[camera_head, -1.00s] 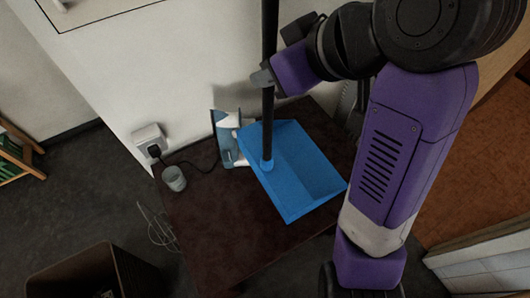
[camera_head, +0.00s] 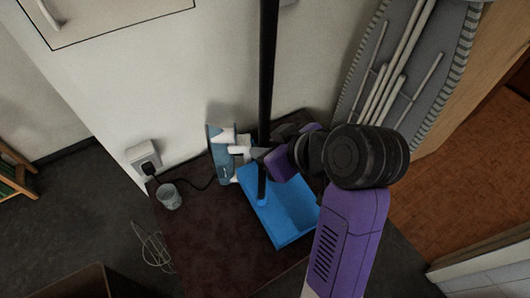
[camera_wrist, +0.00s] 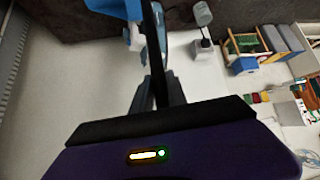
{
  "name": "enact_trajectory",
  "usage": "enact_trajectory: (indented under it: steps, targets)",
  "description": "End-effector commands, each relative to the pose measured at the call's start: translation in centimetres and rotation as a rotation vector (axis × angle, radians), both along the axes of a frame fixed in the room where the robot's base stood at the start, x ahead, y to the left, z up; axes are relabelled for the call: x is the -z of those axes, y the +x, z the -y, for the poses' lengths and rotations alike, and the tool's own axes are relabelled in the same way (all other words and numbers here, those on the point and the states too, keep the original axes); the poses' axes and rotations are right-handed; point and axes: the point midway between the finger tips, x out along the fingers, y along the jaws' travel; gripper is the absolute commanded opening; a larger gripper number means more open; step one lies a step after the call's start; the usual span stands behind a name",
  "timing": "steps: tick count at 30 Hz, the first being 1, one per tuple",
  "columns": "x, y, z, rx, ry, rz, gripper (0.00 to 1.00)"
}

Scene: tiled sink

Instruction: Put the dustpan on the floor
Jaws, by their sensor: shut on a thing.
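The dustpan has a blue pan (camera_head: 290,212) and a long black upright handle (camera_head: 267,70). In the head view the pan appears over the dark brown tabletop; I cannot tell whether it touches it. My gripper (camera_head: 262,157) is shut on the black handle above the pan. In the wrist view, the handle (camera_wrist: 149,45) runs between my fingers (camera_wrist: 160,92), and a bit of the blue pan (camera_wrist: 108,8) shows at the top. The grey floor (camera_head: 70,215) shows at the left of the table.
A wall socket (camera_head: 144,156) has a cord. An ironing board (camera_head: 400,75) leans at the right. A brown bin (camera_head: 85,283) stands at lower left.

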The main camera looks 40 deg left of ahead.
Motion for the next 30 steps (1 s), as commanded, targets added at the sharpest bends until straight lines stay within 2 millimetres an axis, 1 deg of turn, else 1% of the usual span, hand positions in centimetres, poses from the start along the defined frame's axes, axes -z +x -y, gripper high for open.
enact_trajectory:
  steps: [1,3,6,11,12,14,15,25,28,30]
  targets:
    - [1.5,-0.2,0.2,-0.001,-0.017,-0.017,0.00]
    - [2.2,-0.2,0.2,0.000,-0.018,-0.017,0.00]
    - [2.7,-0.2,0.2,-0.001,-0.020,-0.017,0.00]
    - [2.9,-0.2,0.3,0.000,-0.023,-0.019,0.00]
    - [3.1,-0.3,0.4,0.001,-0.026,-0.022,0.25]
    - [3.0,-0.3,0.3,0.001,-0.024,-0.022,0.36]
    - [2.9,-0.3,0.3,0.001,-0.024,-0.020,0.41]
    - [2.4,-0.2,0.3,0.001,-0.016,-0.014,0.41]
    - [1.9,-0.2,0.8,0.003,-0.014,-0.013,0.41]
    - [1.2,-0.3,1.4,0.004,-0.011,-0.010,0.41]
